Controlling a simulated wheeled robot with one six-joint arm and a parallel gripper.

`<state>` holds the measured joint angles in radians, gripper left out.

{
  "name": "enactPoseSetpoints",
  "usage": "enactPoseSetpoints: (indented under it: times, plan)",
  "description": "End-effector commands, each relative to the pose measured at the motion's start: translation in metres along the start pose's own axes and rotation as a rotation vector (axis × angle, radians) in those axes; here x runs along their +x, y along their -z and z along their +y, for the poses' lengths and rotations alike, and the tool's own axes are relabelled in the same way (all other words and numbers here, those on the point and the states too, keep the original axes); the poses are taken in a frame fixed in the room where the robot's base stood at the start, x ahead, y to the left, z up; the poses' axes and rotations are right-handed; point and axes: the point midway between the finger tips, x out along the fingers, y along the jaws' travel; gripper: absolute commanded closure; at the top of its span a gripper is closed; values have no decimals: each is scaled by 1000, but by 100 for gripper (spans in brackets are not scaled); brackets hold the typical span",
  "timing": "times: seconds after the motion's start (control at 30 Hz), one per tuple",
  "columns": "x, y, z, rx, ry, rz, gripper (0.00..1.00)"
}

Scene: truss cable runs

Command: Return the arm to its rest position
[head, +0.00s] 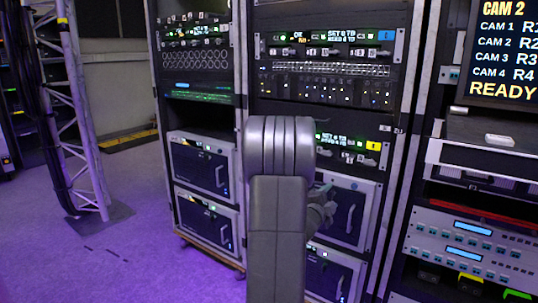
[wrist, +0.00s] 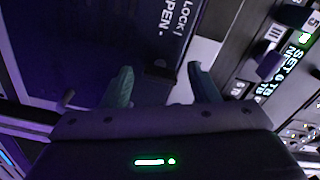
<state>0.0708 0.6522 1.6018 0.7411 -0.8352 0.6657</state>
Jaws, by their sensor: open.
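My arm rises in the middle of the head view, in front of the equipment racks. My gripper (head: 324,192) shows in part just right of the arm, mostly hidden behind it. In the wrist view my gripper (wrist: 162,88) has its two greenish fingertips well apart, with nothing held between them. Beyond the fingers is a dark panel (wrist: 95,45) with lettering that reads in part "LOCK" and "PEN". I cannot tell whether the fingers touch anything.
The middle rack (head: 330,92) stands close behind my arm, with lit panels and drawers with handles. Another rack (head: 465,235) and a screen (head: 500,50) stand at right. A truss tower (head: 82,110) stands at left. The purple floor (head: 140,250) between is clear.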

Motion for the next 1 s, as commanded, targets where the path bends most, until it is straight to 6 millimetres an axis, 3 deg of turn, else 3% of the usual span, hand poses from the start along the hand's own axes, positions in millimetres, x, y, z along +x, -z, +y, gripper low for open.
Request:
enactPoseSetpoints:
  times: [0.3, 1.0]
  plan:
    - [0, 1, -4, -262, -3, -3, 45]
    - [0, 1, -4, -670, -1, -2, 45]
